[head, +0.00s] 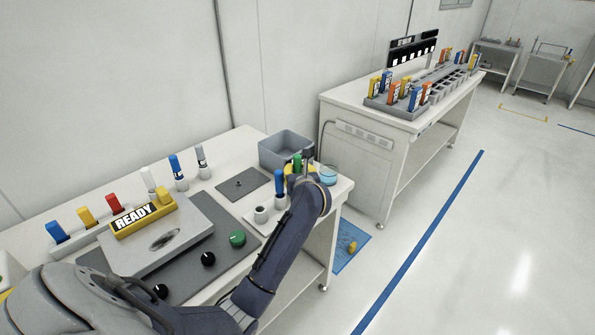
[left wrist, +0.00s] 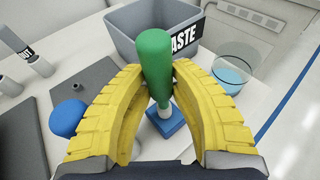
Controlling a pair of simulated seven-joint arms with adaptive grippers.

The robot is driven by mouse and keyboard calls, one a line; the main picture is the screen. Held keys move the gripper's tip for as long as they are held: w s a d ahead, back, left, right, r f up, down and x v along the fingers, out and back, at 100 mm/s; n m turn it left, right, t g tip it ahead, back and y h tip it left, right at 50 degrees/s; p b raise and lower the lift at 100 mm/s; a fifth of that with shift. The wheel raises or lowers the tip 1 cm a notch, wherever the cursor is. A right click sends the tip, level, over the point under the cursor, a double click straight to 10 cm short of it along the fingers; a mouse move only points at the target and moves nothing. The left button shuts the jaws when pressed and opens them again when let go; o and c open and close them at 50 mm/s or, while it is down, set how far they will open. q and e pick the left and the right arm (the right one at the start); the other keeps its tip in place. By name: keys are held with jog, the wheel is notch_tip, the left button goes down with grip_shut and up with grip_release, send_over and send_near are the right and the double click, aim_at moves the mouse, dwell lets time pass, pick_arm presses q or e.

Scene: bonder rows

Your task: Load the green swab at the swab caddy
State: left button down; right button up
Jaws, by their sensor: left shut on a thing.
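My left gripper (head: 303,172) is at the right end of the near bench. Its yellow fingers (left wrist: 160,105) are shut on the green swab (left wrist: 155,65), which also shows in the head view (head: 297,160). The swab is roughly upright, with a pale lower part and a blue square piece (left wrist: 172,126) below; I cannot tell whether that piece belongs to it. A light holder with round cups, likely the swab caddy (head: 261,215), is left of the gripper. A blue-topped swab (head: 280,181) stands there, also seen in the left wrist view (left wrist: 68,118). My right gripper is out of view.
A grey waste bin (head: 286,148) stands just behind the gripper, with a clear dish of blue liquid (head: 328,174) to its right. The READY box (head: 155,230) and knobs are left. A blue floor mat (head: 350,252) lies below the bench.

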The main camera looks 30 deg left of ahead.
aim_at(298, 156)
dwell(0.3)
pick_arm(q)
jog(key=shift+r, duration=3.5)
